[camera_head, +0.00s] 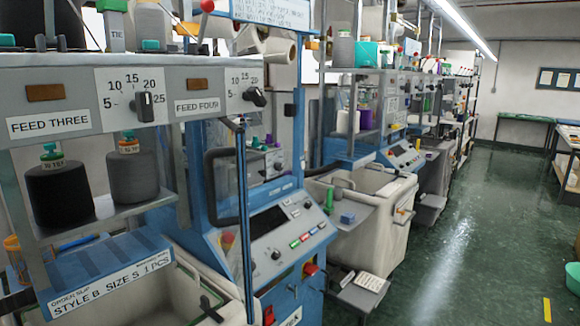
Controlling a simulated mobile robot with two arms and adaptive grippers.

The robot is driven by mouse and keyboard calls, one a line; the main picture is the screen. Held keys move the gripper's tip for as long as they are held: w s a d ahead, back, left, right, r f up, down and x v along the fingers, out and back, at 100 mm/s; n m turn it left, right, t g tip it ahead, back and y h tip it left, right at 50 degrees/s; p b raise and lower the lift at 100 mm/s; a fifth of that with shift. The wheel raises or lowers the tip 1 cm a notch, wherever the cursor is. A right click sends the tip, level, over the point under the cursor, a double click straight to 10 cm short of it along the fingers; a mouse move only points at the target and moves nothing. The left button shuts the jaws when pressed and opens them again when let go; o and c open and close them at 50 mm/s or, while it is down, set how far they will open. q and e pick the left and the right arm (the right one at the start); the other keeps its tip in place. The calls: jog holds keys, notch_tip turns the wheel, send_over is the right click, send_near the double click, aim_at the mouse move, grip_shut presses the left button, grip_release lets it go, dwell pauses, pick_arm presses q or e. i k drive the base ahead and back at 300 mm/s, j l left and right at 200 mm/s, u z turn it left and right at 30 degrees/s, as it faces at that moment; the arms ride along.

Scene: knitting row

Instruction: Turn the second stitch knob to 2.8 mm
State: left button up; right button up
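Neither of my grippers is in view. No dial in view can be read as a stitch knob or as marked in mm. Another black knob (255,97) sits on a similar plate, partly cut off, by the label FEED FOUR. A sloped control panel (271,232) on the blue machine has a dark screen, coloured buttons and small dark knobs. Its markings are too small to read.
A dark cone (60,195) and a grey cone (134,178) stand on a shelf under the feed dials. A pale bin (372,230) stands beyond the panel. More machines line the row. The green floor (470,220) on the right is mostly clear; a teal bucket (573,279) stands at its edge.

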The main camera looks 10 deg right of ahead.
aim_at(279, 167)
jog(key=i+l+u, duration=0.2)
jog(key=l, duration=0.45)
jog(key=i+l+u, duration=0.2)
jog(key=l, duration=0.5)
jog(key=i+l+u, duration=0.2)
jog(key=l, duration=0.55)
jog(key=i+l+u, duration=0.25)
jog(key=l, duration=0.5)
jog(key=l+u, duration=0.2)
jog(key=l, duration=0.5)
jog(key=i+l+u, duration=0.25)
jog(key=l, duration=0.95)
jog(key=l+u, duration=0.2)
jog(key=l, duration=0.95)
jog(key=k, duration=0.05)
